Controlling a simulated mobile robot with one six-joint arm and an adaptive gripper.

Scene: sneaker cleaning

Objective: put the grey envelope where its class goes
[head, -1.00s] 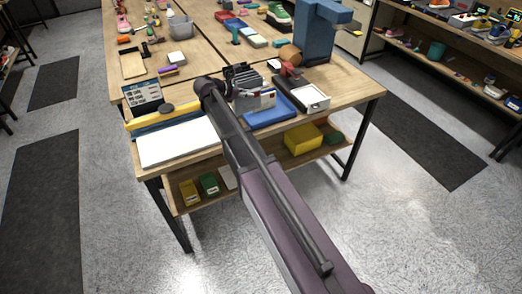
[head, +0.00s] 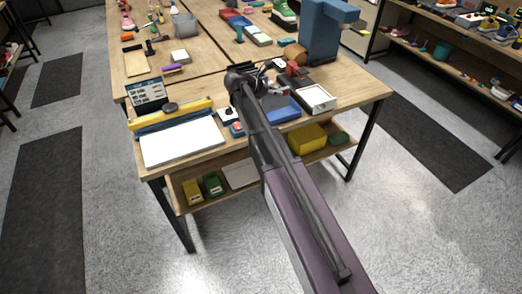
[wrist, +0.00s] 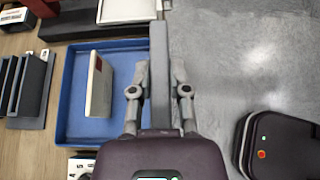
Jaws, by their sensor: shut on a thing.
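In the wrist view my gripper (wrist: 160,94) is shut on a grey envelope (wrist: 159,70), seen edge-on between its two fingers. The envelope is over the right side of a blue tray (wrist: 62,130). A cream envelope (wrist: 100,86) with a red mark shows within the tray's outline, left of my gripper and apart from it. Several dark upright plates (wrist: 28,82) of a rack stand left of the tray. In the head view the blue tray (head: 283,116) is partly visible; my arm hides most of the rack, and the held envelope cannot be made out.
A white open box (head: 318,98) stands right of the tray. A white board with a yellow bar (head: 182,143) lies left of my arm. A blue press-like machine (head: 322,35) stands behind. Floor lies past the table edge, right in the wrist view.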

